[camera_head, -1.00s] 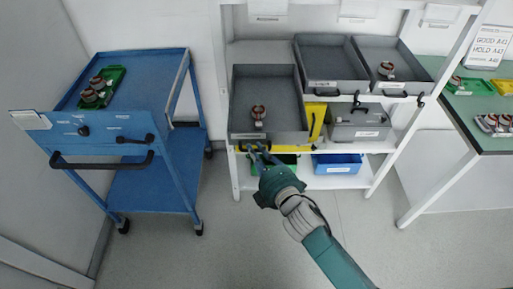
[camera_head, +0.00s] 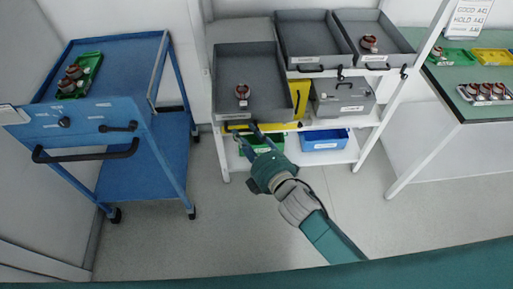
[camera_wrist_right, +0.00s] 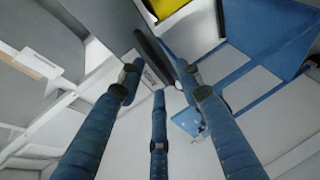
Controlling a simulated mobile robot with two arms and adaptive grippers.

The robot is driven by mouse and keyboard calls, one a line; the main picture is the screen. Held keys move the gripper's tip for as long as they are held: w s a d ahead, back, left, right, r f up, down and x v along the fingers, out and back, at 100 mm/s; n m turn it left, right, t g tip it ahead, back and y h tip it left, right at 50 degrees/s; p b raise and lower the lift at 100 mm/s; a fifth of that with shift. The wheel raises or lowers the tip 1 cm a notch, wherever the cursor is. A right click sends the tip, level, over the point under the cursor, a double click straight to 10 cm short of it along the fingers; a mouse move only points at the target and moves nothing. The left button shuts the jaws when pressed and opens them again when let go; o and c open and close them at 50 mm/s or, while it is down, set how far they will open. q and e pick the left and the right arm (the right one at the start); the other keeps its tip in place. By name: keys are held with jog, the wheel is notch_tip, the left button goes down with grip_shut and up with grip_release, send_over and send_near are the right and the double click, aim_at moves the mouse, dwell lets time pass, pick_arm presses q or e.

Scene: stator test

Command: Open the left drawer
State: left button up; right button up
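The left drawer (camera_head: 262,65) is a grey open-topped tray on the white shelf unit, in the head view. It juts further forward than the two grey trays to its right. A small stator (camera_head: 242,92) lies in it near the front. My right gripper (camera_head: 248,132) is at the drawer's front edge, beside its dark handle (camera_head: 238,127), with its fingers apart. In the right wrist view the dark handle bar (camera_wrist_right: 152,52) lies close to the spread fingers; contact cannot be told. My left gripper is not in view.
Two more grey trays (camera_head: 312,40) stand to the right, one with a stator (camera_head: 369,42). Below are a grey case (camera_head: 342,97), a blue bin (camera_head: 325,139) and a green bin (camera_head: 262,146). A blue cart (camera_head: 115,75) stands left; a green-topped table (camera_head: 478,75) right. Floor between is clear.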

jog(key=v, duration=0.9)
jog(key=shift+s, duration=0.25)
jog(key=shift+d, duration=0.1)
jog(key=s+d+f+m+g+h, duration=0.1)
jog(key=s+d+f+m+g, duration=0.2)
jog(key=f, duration=0.8)
jog(key=s+d+f+m+g+h, duration=0.1)
jog(key=s+d+f+m+h, duration=0.3)
jog(key=f, duration=0.8)
jog(key=s+d+f+m+g+y, duration=0.15)
jog(key=d+f, duration=0.35)
jog(key=f, duration=0.6)
jog(key=s+d+f+m+g+h, duration=0.1)
jog(key=s+d+f+m+g, duration=0.1)
jog(key=s+f, duration=0.4)
jog(key=s+d+f+m+g, duration=0.2)
jog(key=s+f+m, duration=0.3)
jog(key=s, duration=0.9)
jog(key=s+d+f+m+g+h, duration=0.1)
jog(key=s+d+f+m+g, duration=0.1)
jog(key=s+f, duration=0.5)
jog(key=s+m+g, duration=0.1)
jog(key=s+g, duration=0.1)
jog(key=s, duration=0.1)
jog(key=shift+s+f+m+h, duration=0.3)
jog(key=shift+f+m+h, duration=0.05)
jog(key=shift+d, duration=0.1)
